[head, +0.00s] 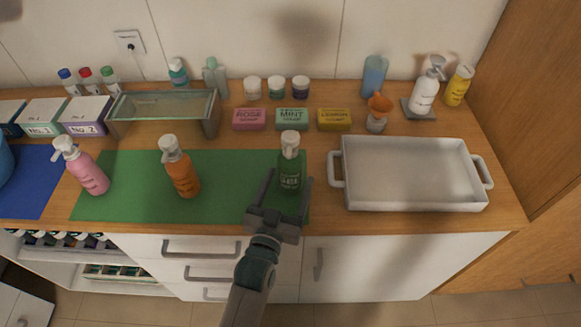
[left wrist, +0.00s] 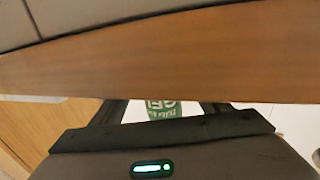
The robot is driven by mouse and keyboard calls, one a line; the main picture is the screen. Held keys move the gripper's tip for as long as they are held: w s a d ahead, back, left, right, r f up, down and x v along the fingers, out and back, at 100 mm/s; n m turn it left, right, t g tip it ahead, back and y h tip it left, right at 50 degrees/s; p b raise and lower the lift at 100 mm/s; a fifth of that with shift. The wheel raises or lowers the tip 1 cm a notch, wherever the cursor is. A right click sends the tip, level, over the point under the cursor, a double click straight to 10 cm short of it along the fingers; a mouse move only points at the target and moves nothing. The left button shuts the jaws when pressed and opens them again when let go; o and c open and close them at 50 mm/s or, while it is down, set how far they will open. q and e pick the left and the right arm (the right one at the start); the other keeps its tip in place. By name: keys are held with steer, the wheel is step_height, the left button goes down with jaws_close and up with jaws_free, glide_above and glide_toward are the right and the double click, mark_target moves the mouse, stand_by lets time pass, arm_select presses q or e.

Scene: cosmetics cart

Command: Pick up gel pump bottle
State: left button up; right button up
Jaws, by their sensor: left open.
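The gel pump bottle (head: 290,158) is dark green with a white pump top. It stands upright on the right part of the green mat (head: 230,205). My left gripper (head: 288,180) is at the front of the bottle. Its two fingers are open, one on each side of the bottle's lower part in the picture. In the left wrist view, the green bottle (left wrist: 165,109) with white lettering shows between the fingers; much of it is hidden. I cannot tell whether the fingers touch it. My right gripper is not in view.
An orange pump bottle (head: 180,170) and a pink pump bottle (head: 84,170) stand to the left. A white tray (head: 410,200) is at the right. Rose, mint and lemon soap boxes (head: 292,120) lie behind the bottle. Green mat between the bottles is clear.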

arm_select(q)
steer(key=shift+c, duration=0.2)
steer(key=c, duration=1.3)
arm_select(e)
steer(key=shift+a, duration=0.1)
arm_select(q)
steer(key=shift+r, duration=0.15)
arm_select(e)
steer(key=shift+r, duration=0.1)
